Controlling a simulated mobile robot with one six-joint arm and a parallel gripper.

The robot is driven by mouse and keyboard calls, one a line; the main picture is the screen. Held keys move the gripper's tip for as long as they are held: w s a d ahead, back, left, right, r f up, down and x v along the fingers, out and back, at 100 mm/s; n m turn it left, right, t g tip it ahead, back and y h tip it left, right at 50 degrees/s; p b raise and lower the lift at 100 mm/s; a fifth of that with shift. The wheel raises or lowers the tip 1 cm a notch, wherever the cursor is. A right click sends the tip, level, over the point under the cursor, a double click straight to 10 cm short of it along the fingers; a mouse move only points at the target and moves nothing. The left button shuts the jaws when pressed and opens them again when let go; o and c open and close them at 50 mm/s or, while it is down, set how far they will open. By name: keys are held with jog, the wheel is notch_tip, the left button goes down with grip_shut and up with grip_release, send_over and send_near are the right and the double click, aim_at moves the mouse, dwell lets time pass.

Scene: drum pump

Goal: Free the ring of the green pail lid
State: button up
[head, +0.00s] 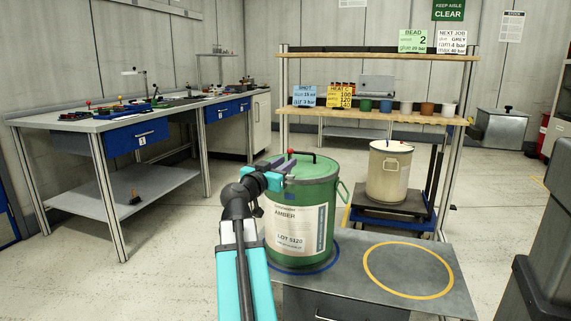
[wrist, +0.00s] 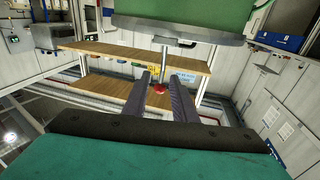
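The green pail (head: 312,220), labelled AMBER, stands upright on the bench inside a blue circle. Its lid (head: 305,167) is on, with a dark handle on top. A red-tipped lever (head: 291,154) stands up at the lid's near left edge. In the wrist view the pail (wrist: 185,18) fills the top, with a grey ring (wrist: 180,34) along its rim. The lever's red tip (wrist: 158,89) shows between the fingers in that view. My gripper (wrist: 165,82) is open, its two dark fingers apart. Whether a finger touches the lever I cannot tell.
A cream pail (head: 390,172) stands on a dark trolley behind. A yellow circle (head: 408,270) on the bench is empty. A shelf rack (head: 380,121) with cups and signs stands behind. A workbench (head: 150,118) stands left; a dark grey body is at lower right.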

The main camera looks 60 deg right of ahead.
jog(key=a+f+b, duration=0.1)
jog(key=a+b, duration=0.8)
jog(key=a, duration=0.3)
jog(key=shift+w+a, duration=0.35)
jog(key=shift+a, duration=0.05)
dwell(0.5)
dwell(0.5)
